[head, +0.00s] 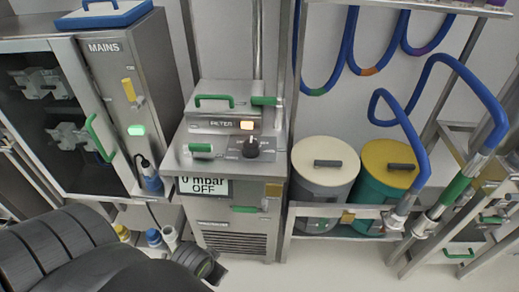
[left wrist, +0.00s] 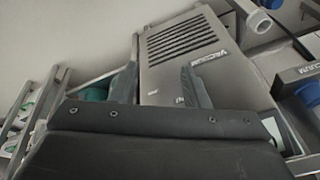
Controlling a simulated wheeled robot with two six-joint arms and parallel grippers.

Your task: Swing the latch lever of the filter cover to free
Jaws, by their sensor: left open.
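The steel vacuum unit (head: 240,230) stands in the middle of the head view, its display reading 0 mbar OFF. On it are green handles on top (head: 214,101) and front left (head: 201,149), a green-tipped part (head: 264,100) at the upper right and a green grip (head: 246,209) low on the front. I cannot tell which is the filter cover's latch lever. My left gripper reaches in from the lower left, in front of the unit. In the left wrist view its open, empty fingers (left wrist: 161,84) are apart before the unit's grilled lower front (left wrist: 190,48). My right gripper is not in view.
A MAINS cabinet (head: 110,90) with a glass door stands left. White-lidded (head: 325,162) and yellow-lidded (head: 389,165) bins stand in a rack at right, below blue hoses (head: 360,60). Bottles (head: 155,238) stand low at left. Floor (head: 320,270) is clear in front of the rack.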

